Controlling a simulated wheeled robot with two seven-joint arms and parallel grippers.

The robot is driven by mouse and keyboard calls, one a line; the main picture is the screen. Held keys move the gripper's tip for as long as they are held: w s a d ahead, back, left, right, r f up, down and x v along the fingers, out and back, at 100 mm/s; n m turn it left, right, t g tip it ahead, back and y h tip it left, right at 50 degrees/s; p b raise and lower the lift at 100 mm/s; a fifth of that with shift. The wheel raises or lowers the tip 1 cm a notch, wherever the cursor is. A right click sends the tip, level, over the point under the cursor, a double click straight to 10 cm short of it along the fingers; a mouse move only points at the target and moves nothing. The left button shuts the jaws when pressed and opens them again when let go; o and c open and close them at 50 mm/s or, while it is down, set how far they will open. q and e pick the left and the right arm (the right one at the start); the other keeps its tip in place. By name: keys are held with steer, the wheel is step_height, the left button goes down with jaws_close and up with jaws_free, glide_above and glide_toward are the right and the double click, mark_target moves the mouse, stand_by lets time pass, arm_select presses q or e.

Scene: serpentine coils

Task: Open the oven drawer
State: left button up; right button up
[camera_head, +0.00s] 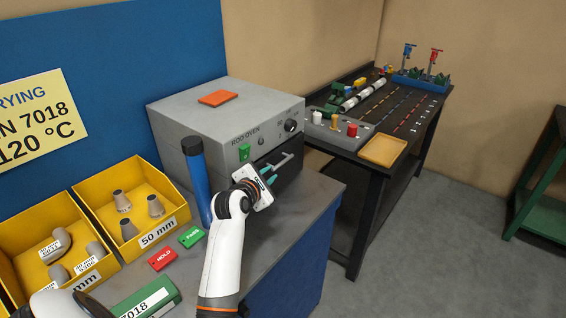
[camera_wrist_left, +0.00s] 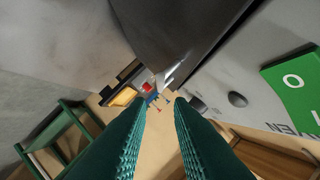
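The grey rod oven (camera_head: 225,118) stands on the bench against the blue panel. Its dark drawer front (camera_head: 290,176) is low on the right-hand face and looks closed, with a pale bar handle (camera_head: 284,161) across it. My left gripper (camera_head: 270,172) is at the handle's near end, with its teal fingers beside the bar. In the wrist view the two fingers (camera_wrist_left: 161,104) are apart with nothing clearly between them. The dark drawer front (camera_wrist_left: 180,35) fills the top there. Whether a finger touches the handle I cannot tell. My right gripper is out of view.
A blue cylinder (camera_head: 197,180) stands close by my left wrist. Yellow bins (camera_head: 130,192) with grey parts and red and green tags (camera_head: 162,259) lie left. A black table (camera_head: 385,130) with a yellow tray (camera_head: 383,150) stands right. Open floor lies before the oven bench.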

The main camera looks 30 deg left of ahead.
mark_target(281, 164)
arm_select(q)
steer(key=p+x, duration=0.1)
steer(key=x, duration=1)
steer(key=shift+w+a, duration=0.1)
steer(key=shift+w, duration=0.3)
steer(key=shift+c, duration=0.2)
jaws_close()
